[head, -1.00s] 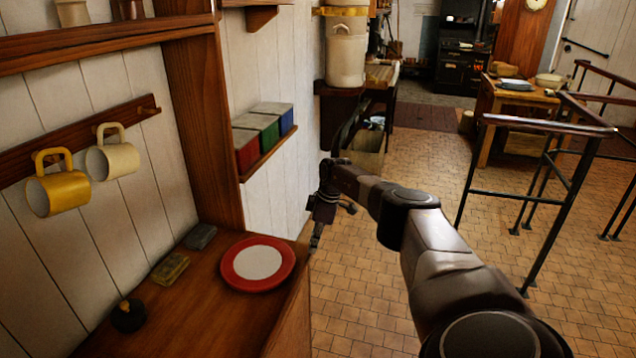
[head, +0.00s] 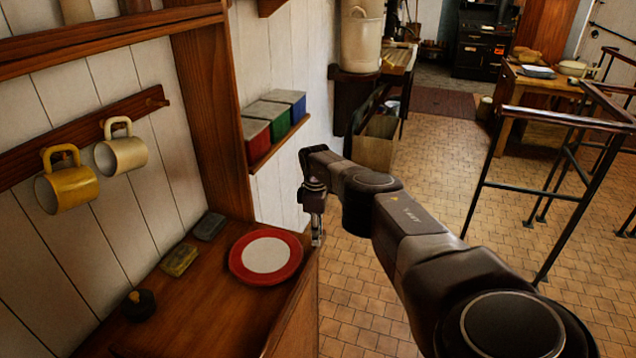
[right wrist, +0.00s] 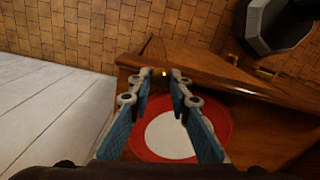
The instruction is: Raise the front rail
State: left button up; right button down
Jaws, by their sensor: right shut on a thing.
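The front rail (head: 293,308) is a wooden strip along the front edge of the brown counter (head: 190,315). My right gripper (head: 317,240) points down at the far end of this edge, beside the red-rimmed plate. In the right wrist view, my right gripper (right wrist: 162,73) has its fingertips close together, with a small brass knob (right wrist: 163,73) showing between them at the wooden edge (right wrist: 205,72). The exact contact is small and partly hidden by the fingers. My left gripper is not in view.
A red-rimmed plate (head: 266,257) lies on the counter near the gripper. A grey block (head: 208,226), a yellow block (head: 179,260) and a dark round object (head: 139,304) lie along the wall. Two mugs hang above. Tiled floor (head: 355,290) is open to the right.

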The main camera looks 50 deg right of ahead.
jog(key=c, duration=1.8)
grip_release()
jog(key=shift+w+f, duration=0.1)
jog(key=shift+w, duration=0.05)
jog(key=shift+o, duration=0.2)
notch_tip(320, 180, up, 12)
